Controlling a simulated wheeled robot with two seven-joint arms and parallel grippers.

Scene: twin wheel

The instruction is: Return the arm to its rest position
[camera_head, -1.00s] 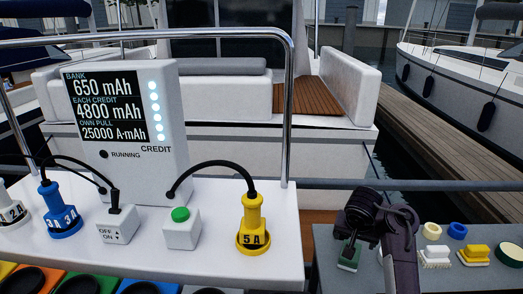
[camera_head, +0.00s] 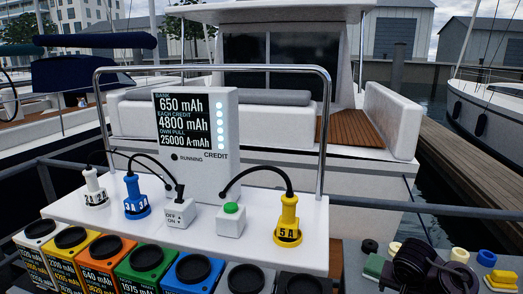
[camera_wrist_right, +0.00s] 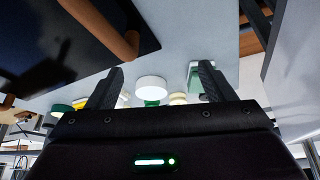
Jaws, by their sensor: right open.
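My right arm and gripper (camera_head: 422,265) show as a dark shape at the lower right of the head view, over the grey table. In the right wrist view the right gripper (camera_wrist_right: 158,82) has its two dark fingers spread apart. Nothing is held between them. A white round object (camera_wrist_right: 152,88) shows beyond the gap, apart from the fingers as far as I can tell. My left gripper is in neither view.
The grey table carries a green block (camera_head: 373,267), a cream cylinder (camera_head: 460,255), a blue cylinder (camera_head: 486,257) and a yellow brush (camera_head: 502,279). Left of it is a white console (camera_head: 85,206) with a yellow plug (camera_head: 288,222), a green button (camera_head: 231,208) and a metal rail (camera_head: 325,130).

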